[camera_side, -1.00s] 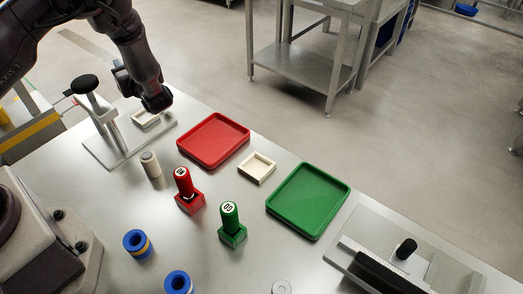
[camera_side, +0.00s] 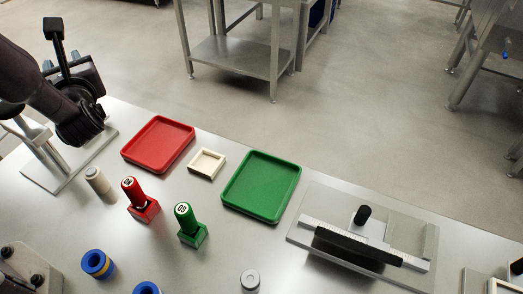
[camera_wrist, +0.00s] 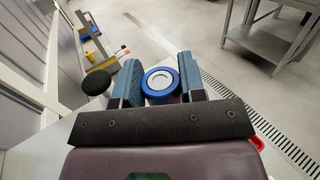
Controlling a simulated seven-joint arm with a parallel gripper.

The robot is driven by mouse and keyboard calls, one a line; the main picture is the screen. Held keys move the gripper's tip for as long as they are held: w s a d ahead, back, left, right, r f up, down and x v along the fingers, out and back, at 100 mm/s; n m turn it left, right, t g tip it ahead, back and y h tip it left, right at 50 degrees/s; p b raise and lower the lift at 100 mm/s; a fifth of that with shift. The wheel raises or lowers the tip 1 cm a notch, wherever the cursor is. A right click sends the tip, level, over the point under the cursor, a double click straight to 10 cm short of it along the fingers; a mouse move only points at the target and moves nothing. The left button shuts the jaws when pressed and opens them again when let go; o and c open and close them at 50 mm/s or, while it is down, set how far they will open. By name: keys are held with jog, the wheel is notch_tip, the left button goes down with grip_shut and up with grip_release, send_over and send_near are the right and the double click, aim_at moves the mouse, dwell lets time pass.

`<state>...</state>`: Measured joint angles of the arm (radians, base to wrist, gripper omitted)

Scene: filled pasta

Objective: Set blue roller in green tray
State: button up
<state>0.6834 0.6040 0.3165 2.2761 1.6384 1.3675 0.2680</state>
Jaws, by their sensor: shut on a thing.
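My gripper (camera_wrist: 160,76) is shut on a blue roller (camera_wrist: 160,84), whose round end with a pale centre faces the wrist camera between the two fingers. In the side view my arm's end is at the far left, above the table's back left, well away from the green tray. The held roller cannot be made out clearly there.
A red tray (camera_side: 158,145) and a small cream tray (camera_side: 207,163) lie left of the green tray. A red stamp (camera_side: 140,200), a green stamp (camera_side: 190,226) and a beige cylinder (camera_side: 99,184) stand in front. A plate with a ruler bar (camera_side: 365,245) lies right.

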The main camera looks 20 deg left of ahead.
jog(key=s+a+f+n+g, duration=0.1)
jog(key=s+f+n+g, duration=0.3)
jog(key=s+n+g, duration=0.4)
jog(key=s+a+f+n+g, duration=0.1)
jog(key=s+f+n+g, duration=0.3)
jog(key=s+g, duration=0.45)
jog(key=s+d+f+n+g+h, duration=0.3)
jog(key=s+d+n+g+h, duration=0.3)
jog(key=d+n+g+h, duration=0.6)
jog(key=w+d+r+n+t+h, duration=0.2)
jog(key=w+d+n+t+h, duration=1.05)
jog(key=h, duration=0.75)
jog(key=w+r+n+t+h, duration=0.1)
jog(key=w+r+n+t, duration=0.1)
jog(key=w+n+t, duration=0.7)
jog(key=shift+m+t, duration=0.55)
jog(key=shift+t, duration=0.05)
jog(key=w+d+f, duration=0.2)
jog(key=w+f, duration=0.1)
jog(key=w+d+f, duration=0.5)
jog(key=w+f, duration=0.1)
jog(key=f, duration=0.1)
jog(key=shift+w+d, duration=0.25)
jog(key=shift+w, duration=0.15)
jog(key=shift+w+d+f, duration=0.1)
jog(key=shift+f, duration=0.5)
jog(key=shift+w+d+f, duration=0.1)
jog(key=shift+f, duration=0.45)
jog(key=shift+a+f, duration=0.1)
jog(key=shift+f, duration=0.45)
